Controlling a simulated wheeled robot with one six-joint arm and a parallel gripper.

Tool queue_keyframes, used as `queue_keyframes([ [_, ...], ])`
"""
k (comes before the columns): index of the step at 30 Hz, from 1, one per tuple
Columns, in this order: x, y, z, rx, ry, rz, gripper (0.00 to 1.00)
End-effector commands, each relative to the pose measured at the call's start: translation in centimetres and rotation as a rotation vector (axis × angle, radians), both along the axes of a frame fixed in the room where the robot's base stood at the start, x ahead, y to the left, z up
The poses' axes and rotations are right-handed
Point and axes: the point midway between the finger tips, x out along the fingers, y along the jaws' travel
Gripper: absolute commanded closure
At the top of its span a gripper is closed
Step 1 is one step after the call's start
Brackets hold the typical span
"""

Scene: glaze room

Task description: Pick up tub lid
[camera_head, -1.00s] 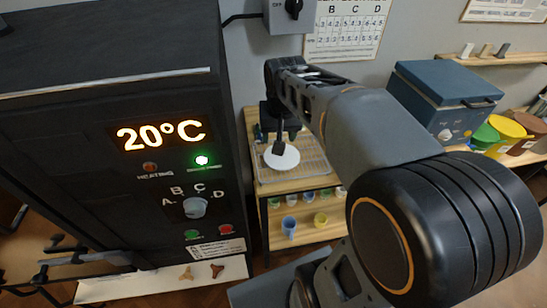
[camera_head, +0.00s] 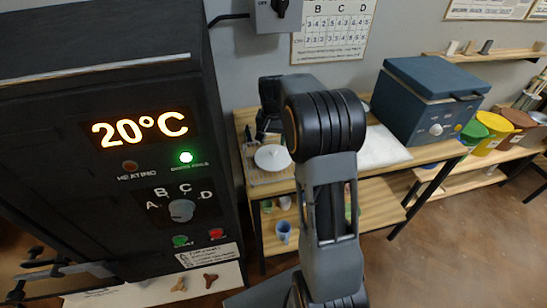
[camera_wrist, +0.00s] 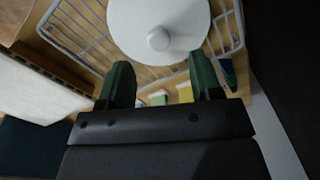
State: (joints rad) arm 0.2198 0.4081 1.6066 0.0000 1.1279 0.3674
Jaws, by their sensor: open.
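The tub lid appears as a white round disc with a small knob on top (camera_head: 272,158), lying on a wire rack on the wooden table beside the dark kiln. It also shows at the top of the wrist view (camera_wrist: 172,40), its upper edge cut off. My gripper (camera_wrist: 161,76) is open and empty, with two green-tipped fingers apart. In the wrist view the lid's near edge lies just beyond the fingertips, its knob roughly centred between them. In the head view my gripper (camera_head: 264,132) is just behind and left of the lid, partly hidden by my arm.
The dark kiln (camera_head: 95,200) stands close at the left. The wire rack (camera_wrist: 85,45) surrounds the lid. A blue box kiln (camera_head: 425,100) and coloured tubs (camera_head: 480,135) stand to the right. A blue cup (camera_head: 284,232) is on the shelf below.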

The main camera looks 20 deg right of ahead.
Motion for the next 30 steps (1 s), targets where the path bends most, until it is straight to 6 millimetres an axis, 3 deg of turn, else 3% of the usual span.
queue_keyframes([
  [8, -0.1, 0.0, -1.6, 0.0, 0.001, 0.0, 0.41],
  [18, -0.2, -0.1, -5.7, 0.0, 0.0, 0.001, 0.41],
  [27, -0.2, 0.0, -6.2, -0.001, -0.001, 0.001, 0.41],
  [30, -0.2, 0.0, -6.2, -0.001, -0.001, 0.001, 0.49],
])
